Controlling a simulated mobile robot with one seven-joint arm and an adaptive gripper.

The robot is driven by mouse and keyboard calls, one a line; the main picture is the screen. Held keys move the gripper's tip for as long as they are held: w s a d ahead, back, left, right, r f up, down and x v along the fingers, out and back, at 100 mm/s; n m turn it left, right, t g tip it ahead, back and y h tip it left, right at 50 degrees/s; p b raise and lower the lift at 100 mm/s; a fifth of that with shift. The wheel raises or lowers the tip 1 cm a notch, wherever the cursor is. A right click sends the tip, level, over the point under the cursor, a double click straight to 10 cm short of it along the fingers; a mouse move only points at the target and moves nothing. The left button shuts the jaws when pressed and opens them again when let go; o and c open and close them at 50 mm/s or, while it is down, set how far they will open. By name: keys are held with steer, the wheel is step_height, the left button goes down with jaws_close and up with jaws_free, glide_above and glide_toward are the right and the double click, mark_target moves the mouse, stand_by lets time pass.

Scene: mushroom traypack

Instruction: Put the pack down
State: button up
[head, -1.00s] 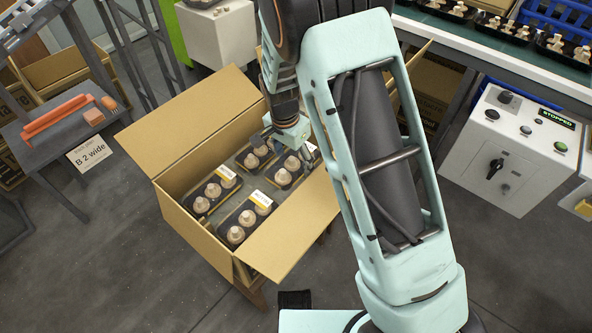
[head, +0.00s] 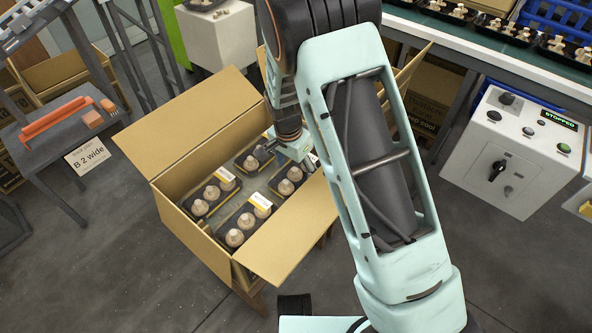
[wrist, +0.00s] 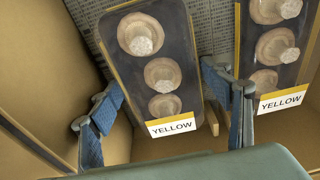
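My gripper (wrist: 165,80) is low inside the open cardboard box (head: 190,150). Its two blue fingers lie along the long sides of a dark mushroom pack (wrist: 179,50) with a YELLOW label, shut on it. The pack looks level, face up, at nearly the same depth as its neighbour; I cannot tell whether its base touches the box bottom. In the head view the pack (head: 283,175) shows partly below my wrist, in the box's right part.
Other packs lie in the box, one (wrist: 297,72) close right of my right finger. The box wall (wrist: 40,70) is left of my left finger. The flaps stand open. A conveyor (head: 480,35) with packs and a control box (head: 520,150) stand at right.

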mark_target(292, 172)
step_height(292, 172, up, 12)
steer(key=s+a+p, duration=0.1)
steer(key=p, duration=0.2)
steer(key=shift+s+p, duration=0.2)
steer(key=shift+p, duration=0.1)
steer(key=shift+r, duration=0.1)
